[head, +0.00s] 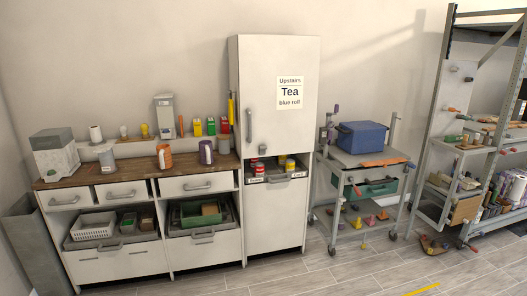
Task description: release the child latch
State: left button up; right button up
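A tall white cabinet (238,80) stands in the middle of the head view. Its upper door (285,135) looks closed and has a vertical grey handle (249,125) near its left edge. A small grey piece (263,150) sits low on that door and may be the child latch; it is too small to tell its state. A sign (290,93) on the door reads "Upstairs Tea blue roll". Neither of my grippers is in view.
A low drawer unit with a wooden top (130,175) stands left of the cabinet. An open shelf (277,178) with cans is below the door. A wheeled cart with a blue bin (361,137) and a metal rack (442,100) stand right. The floor (330,270) in front is clear.

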aim_at(263, 151)
jog(key=i, duration=1.1)
jog(key=i+l+u, duration=0.1)
jog(key=i+l, duration=0.35)
jog(key=i+l+u, duration=0.1)
jog(key=i+l, duration=0.35)
jog(key=i+l+u, duration=0.1)
jog(key=i+l, duration=0.3)
jog(key=i+l+u, duration=0.15)
jog(key=i+l, duration=0.25)
jog(key=l, duration=0.2)
jog(key=i+l+u, duration=0.1)
jog(key=i+l, duration=0.25)
jog(key=l, duration=0.25)
